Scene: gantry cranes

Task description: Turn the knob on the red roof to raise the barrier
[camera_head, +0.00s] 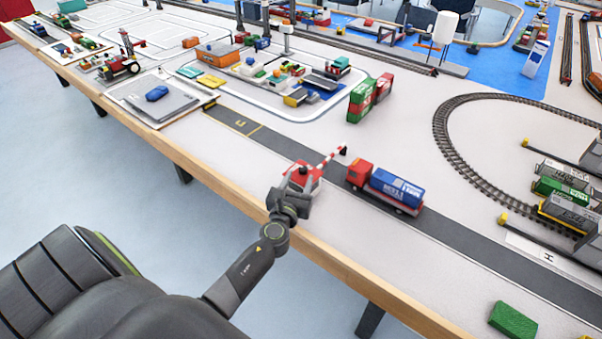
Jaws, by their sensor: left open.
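The small red roof (307,174) stands by the table's front edge, beside the dark road. My left gripper (296,192) is right at it, in front of its near side, and covers part of it. The jaws are open, but their fingers are small and hard to make out. The knob cannot be made out clearly behind or beside the gripper. The red-and-white barrier (329,159) runs from the roof over the road to a small dark post (343,150). I cannot tell whether it is raised at all. My right gripper is out of view.
A red truck with a blue tank (384,186) stands on the road (455,237) just right of the barrier. Green and red containers (369,97) stand behind. A green block (513,320) lies at the lower right. The wooden table edge (345,270) runs below my left arm.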

